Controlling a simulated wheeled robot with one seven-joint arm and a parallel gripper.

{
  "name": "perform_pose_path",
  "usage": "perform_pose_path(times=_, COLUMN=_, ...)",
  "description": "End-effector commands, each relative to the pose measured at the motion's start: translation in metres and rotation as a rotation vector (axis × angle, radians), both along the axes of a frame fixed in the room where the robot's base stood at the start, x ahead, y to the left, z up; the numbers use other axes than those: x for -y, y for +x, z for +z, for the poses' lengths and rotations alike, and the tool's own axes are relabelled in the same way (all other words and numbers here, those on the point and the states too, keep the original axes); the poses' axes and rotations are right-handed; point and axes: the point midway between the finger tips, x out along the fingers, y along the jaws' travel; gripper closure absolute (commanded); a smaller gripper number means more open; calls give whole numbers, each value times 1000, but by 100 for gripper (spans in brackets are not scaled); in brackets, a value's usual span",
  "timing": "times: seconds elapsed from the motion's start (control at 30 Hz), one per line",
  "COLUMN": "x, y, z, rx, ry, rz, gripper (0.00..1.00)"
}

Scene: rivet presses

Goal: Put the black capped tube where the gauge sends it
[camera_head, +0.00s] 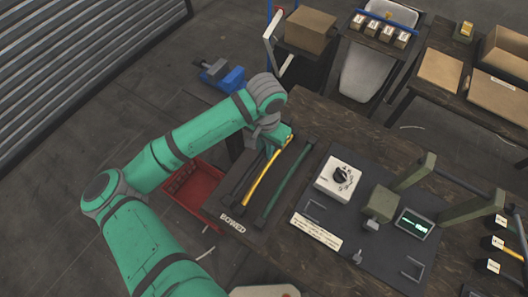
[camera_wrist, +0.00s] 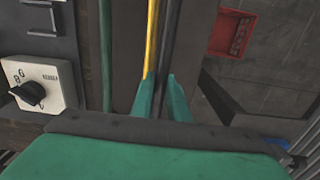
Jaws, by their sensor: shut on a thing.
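My gripper (camera_head: 284,139) is at the far end of a dark rack (camera_head: 216,212) labelled BOWED. In the wrist view my gripper (camera_wrist: 162,88) is closed around a dark tube (camera_wrist: 168,50), which looks like the black capped tube. A yellow tube (camera_head: 258,184) lies right beside it and also shows in the wrist view (camera_wrist: 152,38). The black tube's cap and far end are hard to make out. The gauge (camera_head: 413,224) has a lit green readout too small to read; it stands on a dark mat.
A green tube (camera_head: 286,184) lies right of the yellow one. A white dial box (camera_head: 336,180), a green post fixture (camera_head: 380,203) and a sign plate (camera_head: 316,232) are on the bench. Labelled slots (camera_head: 494,267) stand at the right edge. A red bin (camera_head: 190,205) is left, below the bench.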

Motion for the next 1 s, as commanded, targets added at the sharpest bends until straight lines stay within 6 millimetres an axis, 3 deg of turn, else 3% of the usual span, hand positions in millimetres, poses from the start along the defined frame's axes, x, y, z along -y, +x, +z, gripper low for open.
perform_pose_path(times=0.17, x=-3, y=8, z=-11, rx=-2, ry=1, rz=2, gripper=100)
perform_pose_path(times=0.4, x=-4, y=10, z=-40, rx=-1, ry=2, rz=-2, gripper=100)
perform_pose_path(times=0.83, x=-3, y=10, z=-47, rx=-1, ry=0, rz=-2, gripper=100)
perform_pose_path(times=0.87, x=-3, y=10, z=-47, rx=-1, ry=0, rz=-2, gripper=83)
perform_pose_path(times=0.9, x=-3, y=10, z=-47, rx=-1, ry=1, rz=-2, gripper=78)
perform_pose_path(times=1.0, x=-3, y=10, z=-47, rx=-1, ry=1, rz=-2, gripper=78)
